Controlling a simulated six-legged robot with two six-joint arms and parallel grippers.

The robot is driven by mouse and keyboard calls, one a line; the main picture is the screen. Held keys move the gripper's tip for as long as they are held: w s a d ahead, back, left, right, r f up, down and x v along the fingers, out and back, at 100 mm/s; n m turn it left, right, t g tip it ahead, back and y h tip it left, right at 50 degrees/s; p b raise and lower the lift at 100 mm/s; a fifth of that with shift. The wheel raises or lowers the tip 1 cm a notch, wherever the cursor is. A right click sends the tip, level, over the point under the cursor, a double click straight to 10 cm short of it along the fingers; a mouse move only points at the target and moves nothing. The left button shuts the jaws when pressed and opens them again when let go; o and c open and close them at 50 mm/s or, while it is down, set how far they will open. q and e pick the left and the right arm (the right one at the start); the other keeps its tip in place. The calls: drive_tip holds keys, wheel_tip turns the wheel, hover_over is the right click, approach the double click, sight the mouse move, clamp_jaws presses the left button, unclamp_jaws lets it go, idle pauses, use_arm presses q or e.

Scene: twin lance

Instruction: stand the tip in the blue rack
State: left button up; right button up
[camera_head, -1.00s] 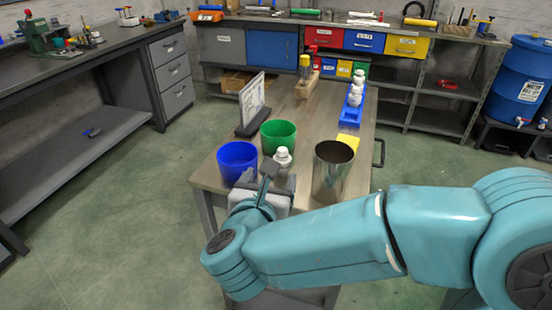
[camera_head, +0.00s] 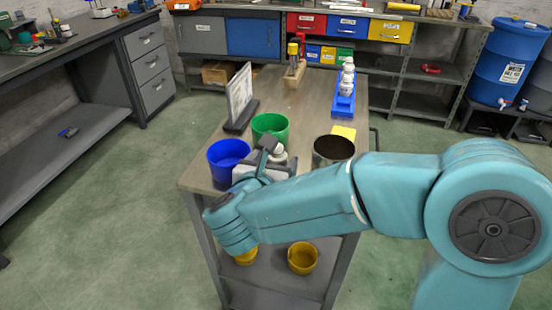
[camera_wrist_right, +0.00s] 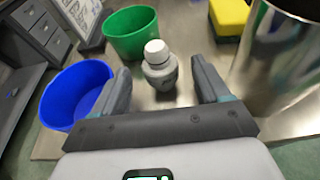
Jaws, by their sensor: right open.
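A small grey piece with a white cap, which I take for the tip, stands upright on the table at its near end (camera_head: 279,152). In the right wrist view the tip (camera_wrist_right: 159,66) shows between the two fingers of my right gripper (camera_wrist_right: 160,75). That gripper (camera_head: 276,155) is open, with a gap on both sides of the tip. In the head view it partly covers the tip. The blue rack (camera_head: 343,113) is farther back on the right side of the table and holds several similar white pieces in a row. My left gripper is out of view.
A blue bin (camera_head: 228,153) and a green bin (camera_head: 270,122) stand left of the tip. A shiny metal can (camera_head: 333,151) and a yellow block (camera_head: 343,133) are to its right. A sign on a stand (camera_head: 240,95) is behind the bins. The table's middle is clear.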

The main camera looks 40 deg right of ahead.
sight(276, 156)
drive_tip(key=x, duration=0.5)
drive_tip(key=shift+w+d+f, duration=0.1)
drive_tip(key=shift+w+d, duration=0.05)
drive_tip(key=shift+w, duration=0.05)
drive_tip(key=shift+c, duration=0.2)
drive_tip(key=c, duration=1)
drive_tip(key=shift+c, duration=0.6)
